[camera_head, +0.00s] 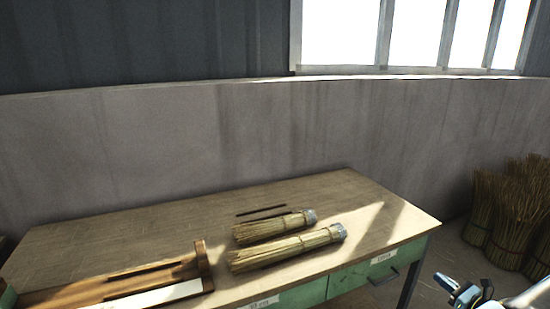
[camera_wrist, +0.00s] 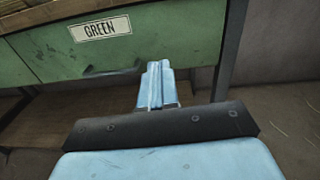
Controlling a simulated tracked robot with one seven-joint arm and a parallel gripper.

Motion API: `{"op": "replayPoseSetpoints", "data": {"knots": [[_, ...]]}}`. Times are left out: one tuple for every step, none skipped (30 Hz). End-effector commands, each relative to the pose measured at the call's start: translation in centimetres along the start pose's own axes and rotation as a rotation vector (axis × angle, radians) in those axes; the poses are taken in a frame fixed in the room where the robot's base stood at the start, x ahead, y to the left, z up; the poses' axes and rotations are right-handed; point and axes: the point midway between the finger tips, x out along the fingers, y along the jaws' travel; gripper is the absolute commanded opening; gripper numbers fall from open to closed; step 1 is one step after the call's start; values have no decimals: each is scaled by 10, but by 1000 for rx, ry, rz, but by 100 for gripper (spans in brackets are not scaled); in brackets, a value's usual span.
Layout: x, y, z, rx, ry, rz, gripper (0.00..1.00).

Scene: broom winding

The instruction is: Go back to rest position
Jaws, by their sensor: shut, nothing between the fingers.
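My gripper (camera_wrist: 158,80) is shut and empty in the wrist view, its light blue fingers pressed together. It is in front of the right end of the table, near a green drawer (camera_wrist: 150,38) with a dark handle and a label reading "GREEN". In the head view, part of my blue and white arm shows at the lower right corner, right of the table (camera_head: 340,196) and apart from it. My fingertips cannot be made out there.
Two straw bundles (camera_head: 285,248) with grey-bound ends lie on the table, with thin dark sticks (camera_head: 262,211) behind them. A wooden holder (camera_head: 203,265) stands at the front left. Several upright straw bundles (camera_head: 508,212) stand on the floor at right. The table's back is clear.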

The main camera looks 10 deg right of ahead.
Motion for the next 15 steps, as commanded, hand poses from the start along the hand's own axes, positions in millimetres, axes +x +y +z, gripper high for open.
{"op": "replayPoseSetpoints", "data": {"knots": [[9, 4, 12, -29, 13, 42, 0], [14, 7, 20, -47, 22, 69, 0], [21, 12, 30, -73, 35, 110, 0], [26, 16, 38, -94, 45, 141, 0], [31, 20, 46, -114, 55, 174, 0], [38, 26, 56, -143, 68, 215, 0], [43, 31, 64, -165, 78, 246, 0], [48, 36, 72, -186, 87, 277, 0], [54, 43, 82, -214, 100, 318, 0], [58, 48, 89, -236, 110, 349, 0], [62, 53, 97, -258, 119, 378, 0], [67, 60, 106, -287, 131, 419, 0], [72, 66, 114, -309, 140, 448, 0], [75, 71, 121, -331, 149, 478, 0], [80, 79, 130, -361, 161, 517, 0]]}}
